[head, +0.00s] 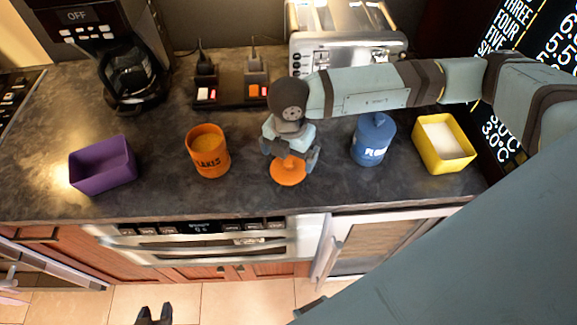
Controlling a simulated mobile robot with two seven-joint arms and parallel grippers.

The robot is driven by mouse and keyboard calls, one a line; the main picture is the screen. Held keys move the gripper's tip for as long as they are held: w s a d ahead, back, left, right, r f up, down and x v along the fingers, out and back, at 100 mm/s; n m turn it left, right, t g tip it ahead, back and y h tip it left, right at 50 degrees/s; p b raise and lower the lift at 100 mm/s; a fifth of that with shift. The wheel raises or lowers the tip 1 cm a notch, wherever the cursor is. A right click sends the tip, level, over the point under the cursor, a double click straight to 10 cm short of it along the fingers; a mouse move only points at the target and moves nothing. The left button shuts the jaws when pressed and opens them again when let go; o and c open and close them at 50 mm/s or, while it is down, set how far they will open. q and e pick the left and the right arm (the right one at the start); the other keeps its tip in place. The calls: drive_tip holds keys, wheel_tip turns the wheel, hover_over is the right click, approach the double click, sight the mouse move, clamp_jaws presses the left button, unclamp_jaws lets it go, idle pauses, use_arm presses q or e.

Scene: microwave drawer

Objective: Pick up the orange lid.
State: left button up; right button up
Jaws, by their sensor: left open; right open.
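The orange lid (287,174) lies flat on the dark counter (240,193), right of the orange canister (208,152) labelled "FLAKES", whose open top shows its contents. My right gripper (292,160) is pointing down directly over the lid, with its fingers spread on either side of the lid's middle. It is open; the fingers hide part of the lid, and I cannot tell whether they touch it. My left gripper (154,315) is at the bottom edge of the view, low in front of the counter, open and away from the lid.
A purple bin (103,164) stands at left, a blue canister (373,140) and a yellow bin (443,144) with white contents at right. A coffee maker (130,75), a rack of small items (230,92) and a toaster (345,50) line the back. An oven (210,237) is below.

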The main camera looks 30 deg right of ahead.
sight(289, 161)
wheel_tip(289, 161, down, 4)
drive_tip(key=shift+w+d+f+p, duration=0.1)
drive_tip(key=shift+p, duration=0.2)
drive_tip(key=c, duration=0.6)
use_arm(q)
drive_tip(key=shift+w+r, duration=0.15)
drive_tip(key=shift+r, duration=0.5)
